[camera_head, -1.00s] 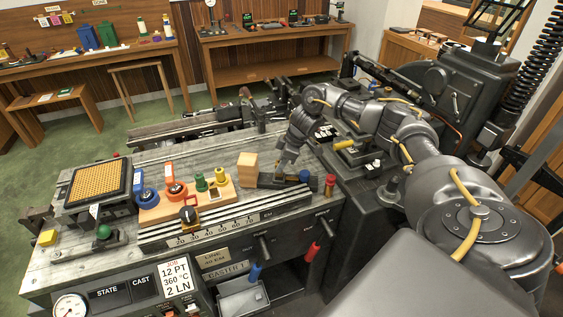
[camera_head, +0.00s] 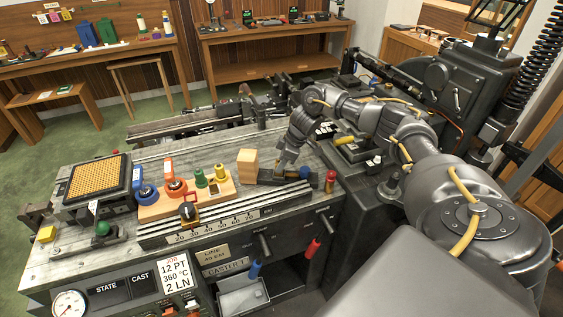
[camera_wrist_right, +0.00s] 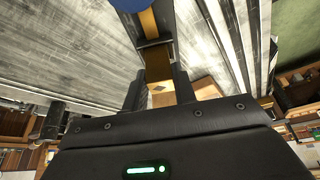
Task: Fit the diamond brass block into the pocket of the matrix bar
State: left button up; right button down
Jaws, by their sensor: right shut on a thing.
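My right gripper (camera_head: 282,171) is low over a dark bar-like fixture (camera_head: 262,178) on the machine's grey top, left of a blue knob (camera_head: 305,174). In the right wrist view, the gripper (camera_wrist_right: 160,95) is shut on a small brass piece with a dark diamond mark (camera_wrist_right: 158,88), which I take to be the diamond block. A brass strip (camera_wrist_right: 152,28) runs in a dark channel beyond it, towards the blue knob (camera_wrist_right: 130,4). I cannot tell whether the block touches the bar, and the pocket is not clearly seen. My left gripper is not in view.
A pale wooden block (camera_head: 248,162) stands just left of the right gripper. A wooden tray (camera_head: 160,208) with coloured spools lies further left. A red knob (camera_head: 330,180) stands right of the blue one. A scale rail (camera_head: 215,226) runs along the front.

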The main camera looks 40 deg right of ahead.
jog(key=shift+f, duration=0.35)
jog(key=c, duration=1.1)
grip_release()
jog(key=shift+o, duration=0.2)
jog(key=b+v, duration=0.2)
jog(key=v, duration=0.9)
jog(key=shift+f, duration=0.1)
